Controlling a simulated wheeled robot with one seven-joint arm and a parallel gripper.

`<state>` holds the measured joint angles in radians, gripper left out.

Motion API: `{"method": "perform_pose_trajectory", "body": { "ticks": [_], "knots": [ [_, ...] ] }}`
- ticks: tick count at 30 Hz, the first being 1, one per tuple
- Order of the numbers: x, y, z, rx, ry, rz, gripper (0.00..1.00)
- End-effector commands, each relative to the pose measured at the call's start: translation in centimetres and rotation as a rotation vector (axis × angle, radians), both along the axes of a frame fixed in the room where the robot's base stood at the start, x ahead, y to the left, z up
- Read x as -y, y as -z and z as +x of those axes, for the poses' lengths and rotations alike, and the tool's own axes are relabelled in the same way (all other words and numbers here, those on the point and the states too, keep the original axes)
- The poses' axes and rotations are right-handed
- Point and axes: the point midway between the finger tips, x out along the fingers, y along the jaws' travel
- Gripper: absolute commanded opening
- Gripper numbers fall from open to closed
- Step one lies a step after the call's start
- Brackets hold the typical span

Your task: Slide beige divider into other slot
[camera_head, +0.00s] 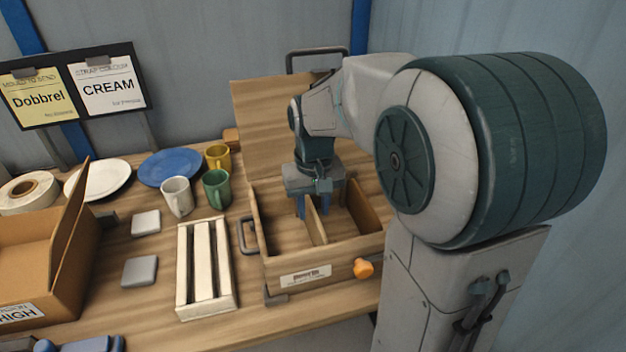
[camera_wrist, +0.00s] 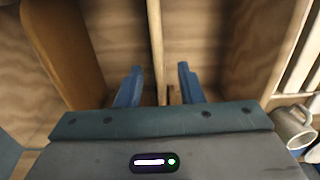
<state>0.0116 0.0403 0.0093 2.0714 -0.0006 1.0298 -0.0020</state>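An open wooden crate (camera_head: 345,248) stands on the bench with its lid raised at the back. A thin beige divider (camera_head: 317,224) stands upright inside it; in the wrist view its edge (camera_wrist: 156,40) runs between my fingers. My gripper (camera_head: 311,204) points down into the crate. In the wrist view its two blue fingers (camera_wrist: 160,72) are apart, one on each side of the beige divider, with a gap on both sides. A browner divider (camera_head: 363,205) stands to the right in the head view and at the left in the wrist view (camera_wrist: 65,45). The divider's lower edge is partly hidden.
A white slatted crate (camera_head: 203,270) stands left of the wooden crate. A green mug (camera_head: 216,188), other mugs and a blue plate (camera_head: 176,167) are behind. A cardboard box (camera_head: 45,255) is at far left. An orange knob (camera_head: 363,268) sticks out in front.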

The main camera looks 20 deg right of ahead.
Motion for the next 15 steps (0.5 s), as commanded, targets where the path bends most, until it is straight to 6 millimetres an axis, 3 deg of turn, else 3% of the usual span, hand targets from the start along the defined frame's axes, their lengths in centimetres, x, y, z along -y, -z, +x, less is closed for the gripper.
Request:
{"method": "perform_pose_trajectory", "body": {
  "ticks": [9, 15],
  "knots": [
    [0.0, -7.3, 0.0, 0.006, 0.000, 0.000, 0.34],
    [0.0, -10.7, 0.1, 0.003, 0.000, 0.000, 0.34]
  ]
}}
